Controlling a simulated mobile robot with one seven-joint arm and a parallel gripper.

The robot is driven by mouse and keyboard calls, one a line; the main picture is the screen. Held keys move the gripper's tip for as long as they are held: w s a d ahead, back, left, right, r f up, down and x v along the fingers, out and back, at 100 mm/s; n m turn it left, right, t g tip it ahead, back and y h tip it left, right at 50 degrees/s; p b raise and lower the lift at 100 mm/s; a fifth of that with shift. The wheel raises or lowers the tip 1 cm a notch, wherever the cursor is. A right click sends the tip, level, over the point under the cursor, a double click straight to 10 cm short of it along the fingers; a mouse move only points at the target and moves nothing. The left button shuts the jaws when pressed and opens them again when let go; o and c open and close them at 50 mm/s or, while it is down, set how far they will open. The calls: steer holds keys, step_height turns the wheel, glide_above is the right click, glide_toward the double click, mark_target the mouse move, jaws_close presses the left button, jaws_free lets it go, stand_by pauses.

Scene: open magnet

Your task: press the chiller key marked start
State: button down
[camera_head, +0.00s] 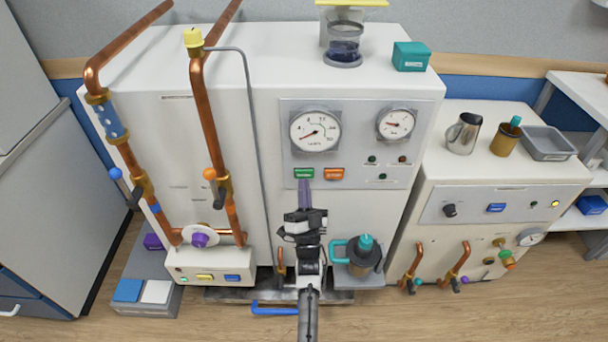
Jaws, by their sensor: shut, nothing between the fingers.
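A green key (304,173) sits on the grey panel (345,160) of the tall white cabinet, below the large gauge. An orange key (334,174) is just to its right. Their lettering is too small to read surely, so I cannot tell which is marked start. My gripper (304,184) is shut and empty, with its purple fingers pointing up. The fingertips appear just below the green key and overlap the panel in view. I cannot tell whether they touch the key. The green key's face is mostly visible.
A low box (211,266) at lower left carries more small coloured keys, beneath copper pipes (204,120). A teal-handled jug (364,255) stands right of my arm. The right cabinet (500,207) has a knob, a blue key (496,208) and valves. Space before the panel is open.

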steer(key=shift+w, duration=0.1)
steer(key=shift+w+b, duration=0.3)
steer(key=shift+b, duration=0.2)
steer(key=shift+w+b, duration=0.4)
steer(key=shift+w, duration=0.05)
stand_by(0.5)
steer(key=shift+s, duration=0.85)
steer(key=shift+s, duration=0.1)
steer(key=s+p, duration=0.1)
steer(key=s, duration=0.3)
steer(key=shift+s+p, duration=0.4)
stand_by(0.8)
